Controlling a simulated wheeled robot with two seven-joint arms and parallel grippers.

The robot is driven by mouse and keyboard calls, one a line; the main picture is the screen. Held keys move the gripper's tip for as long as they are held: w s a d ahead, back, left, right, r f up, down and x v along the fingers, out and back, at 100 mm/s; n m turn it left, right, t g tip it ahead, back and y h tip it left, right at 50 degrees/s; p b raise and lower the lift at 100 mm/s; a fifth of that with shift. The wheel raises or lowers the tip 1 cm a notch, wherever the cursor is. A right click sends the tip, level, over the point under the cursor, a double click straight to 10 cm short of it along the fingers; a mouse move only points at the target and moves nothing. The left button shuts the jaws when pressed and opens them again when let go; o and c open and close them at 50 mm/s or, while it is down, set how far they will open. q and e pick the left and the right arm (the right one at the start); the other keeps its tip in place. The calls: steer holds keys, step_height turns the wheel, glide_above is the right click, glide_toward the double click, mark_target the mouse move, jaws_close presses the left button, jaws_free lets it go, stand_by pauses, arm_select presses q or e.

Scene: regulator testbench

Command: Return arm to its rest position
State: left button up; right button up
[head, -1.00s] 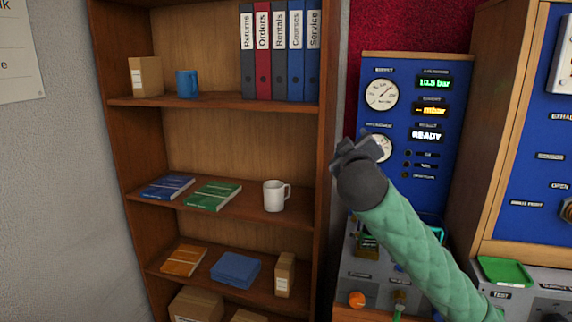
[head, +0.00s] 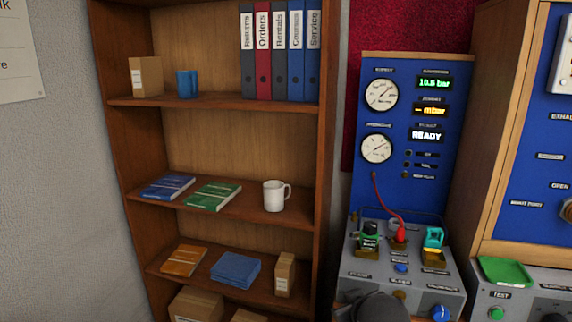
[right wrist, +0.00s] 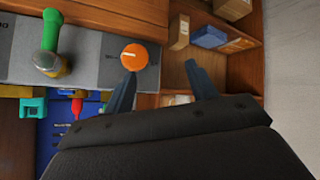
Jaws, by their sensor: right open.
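In the head view my right wrist (head: 380,308) is a dark rounded shape at the bottom edge, in front of the grey test bench (head: 370,272). Its fingers cannot be made out there. In the right wrist view my right gripper (right wrist: 161,85) has its two fingers spread, with nothing between them. The left finger is near an orange knob (right wrist: 134,57) on the bench edge; I cannot tell whether they touch. My left gripper is not in view.
A blue gauge panel (head: 362,190) reading READY stands behind the bench, which carries red (head: 399,235) and teal (head: 433,240) fittings. A wooden shelf (head: 240,205) with a white mug (head: 274,196) stands left. A green tray (head: 505,271) is at right.

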steer(key=s+f+m+g, duration=0.2)
steer(key=s+f+g, duration=0.5)
steer(key=s+f, duration=2)
steer(key=s, duration=0.4)
steer(key=shift+m+g+y, duration=0.3)
steer(key=shift+g, duration=0.1)
steer(key=shift+a+f, duration=0.1)
jaws_close()
